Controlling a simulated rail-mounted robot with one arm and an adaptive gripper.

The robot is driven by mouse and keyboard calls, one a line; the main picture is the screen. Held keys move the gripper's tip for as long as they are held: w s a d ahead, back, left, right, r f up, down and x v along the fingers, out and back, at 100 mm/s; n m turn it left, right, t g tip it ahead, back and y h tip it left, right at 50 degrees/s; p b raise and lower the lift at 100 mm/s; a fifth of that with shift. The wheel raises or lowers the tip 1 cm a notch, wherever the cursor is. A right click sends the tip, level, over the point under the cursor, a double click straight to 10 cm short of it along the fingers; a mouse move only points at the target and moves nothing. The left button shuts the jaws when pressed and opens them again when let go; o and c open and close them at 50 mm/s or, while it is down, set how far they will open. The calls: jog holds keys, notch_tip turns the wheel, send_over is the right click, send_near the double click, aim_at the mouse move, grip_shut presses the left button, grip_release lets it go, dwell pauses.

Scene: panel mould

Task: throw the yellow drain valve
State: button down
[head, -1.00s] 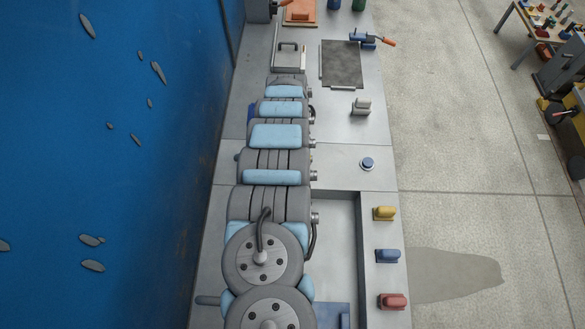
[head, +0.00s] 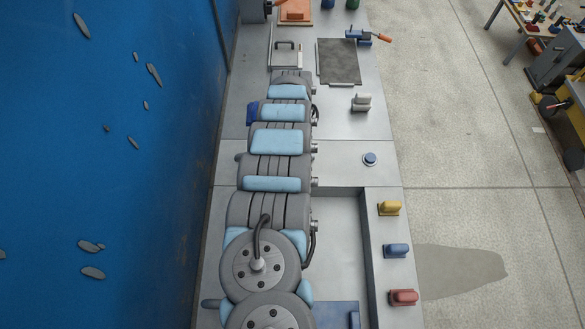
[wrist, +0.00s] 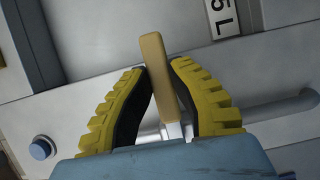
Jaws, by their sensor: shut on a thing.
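In the wrist view, my gripper (wrist: 160,95) has its two yellow ribbed fingers shut around a flat tan-yellow lever (wrist: 158,75). The lever stands on a short pale metal stem, and its tip sticks out past the fingers. In the head view, a yellow handle (head: 390,208) sits on the right edge of the bench, and nothing touches it. I cannot tell whether it is the gripped lever's valve. My gripper does not show in the head view, where my arm covers the middle of the bench.
A blue handle (head: 397,250) and a red handle (head: 403,297) stand in a row beside a recess. Farther off are a blue button (head: 370,159), a pale handle (head: 361,102) and a dark plate (head: 340,62). A blue wall (head: 120,200) closes the left side.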

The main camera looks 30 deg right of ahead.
jog(key=c, duration=0.9)
grip_release()
jog(key=shift+a+f, duration=0.1)
jog(key=shift+a, duration=0.05)
jog(key=v, duration=1.2)
jog(key=shift+s, duration=0.1)
